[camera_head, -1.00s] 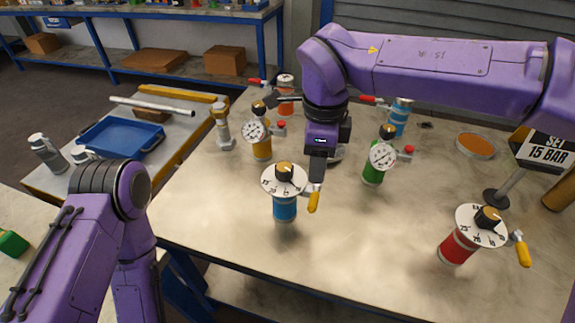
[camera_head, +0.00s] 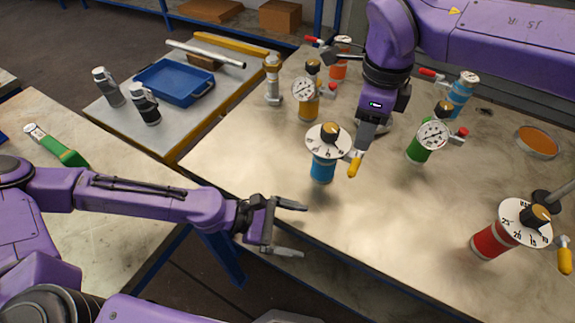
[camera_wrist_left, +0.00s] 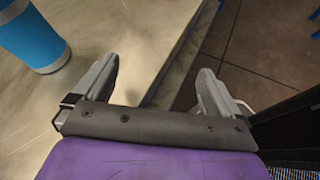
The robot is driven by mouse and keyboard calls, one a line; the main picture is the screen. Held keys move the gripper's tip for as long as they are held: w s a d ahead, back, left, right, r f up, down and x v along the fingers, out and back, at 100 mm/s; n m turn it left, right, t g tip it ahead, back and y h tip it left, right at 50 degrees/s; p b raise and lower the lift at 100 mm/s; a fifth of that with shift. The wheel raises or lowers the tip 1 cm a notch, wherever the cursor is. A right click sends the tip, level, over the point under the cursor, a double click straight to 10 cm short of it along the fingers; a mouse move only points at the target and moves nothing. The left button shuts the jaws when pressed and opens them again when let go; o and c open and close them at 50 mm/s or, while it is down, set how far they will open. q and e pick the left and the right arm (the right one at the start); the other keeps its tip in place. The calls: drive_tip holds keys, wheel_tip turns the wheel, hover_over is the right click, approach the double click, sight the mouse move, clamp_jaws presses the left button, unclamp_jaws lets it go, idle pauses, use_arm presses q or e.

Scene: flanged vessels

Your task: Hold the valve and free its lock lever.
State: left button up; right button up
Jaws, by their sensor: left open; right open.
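A blue valve (camera_head: 323,170) stands upright near the table's front edge. It has a white dial plate (camera_head: 318,144), a black and gold knob and a yellow lever (camera_head: 355,164) on its right. My right gripper (camera_head: 371,138) points down just behind that lever; I cannot tell whether it touches it. The right gripper is open, its fingers partly hidden. My left gripper (camera_head: 291,229) is open and empty, at the front edge, below and left of the blue valve. In the left wrist view the blue body (camera_wrist_left: 32,35) is at upper left, outside the fingers (camera_wrist_left: 155,88).
A red valve (camera_head: 492,240) with a yellow lever stands at the right. Green (camera_head: 419,150) and yellow (camera_head: 308,110) gauge valves stand behind. Clear tabletop lies between the blue and red valves.

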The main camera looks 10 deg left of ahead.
sight(313, 164)
use_arm(q)
drive_tip(key=w+a+r+n+t, duration=0.1)
drive_tip(key=w+n+t, duration=0.1)
drive_tip(key=w, duration=0.2)
drive_tip(key=w+a+r+n+t+y, duration=0.1)
drive_tip(key=w+r+n+t, duration=0.1)
drive_tip(key=w+n, duration=0.1)
drive_tip(key=w+a+r+n+t+y, duration=0.1)
drive_tip(key=w+r+n, duration=0.1)
drive_tip(key=w, duration=0.3)
drive_tip(key=shift+w+a+r+n+t, duration=0.15)
drive_tip(key=shift+w+a+n+t, duration=0.15)
drive_tip(key=shift+w+t, duration=0.1)
drive_tip(key=shift+w+d, duration=0.15)
drive_tip(key=shift+w, duration=0.1)
drive_tip(key=x, duration=1)
drive_tip(key=shift+s, duration=0.1)
drive_tip(key=c, duration=1.7)
drive_tip(key=shift+o, duration=0.2)
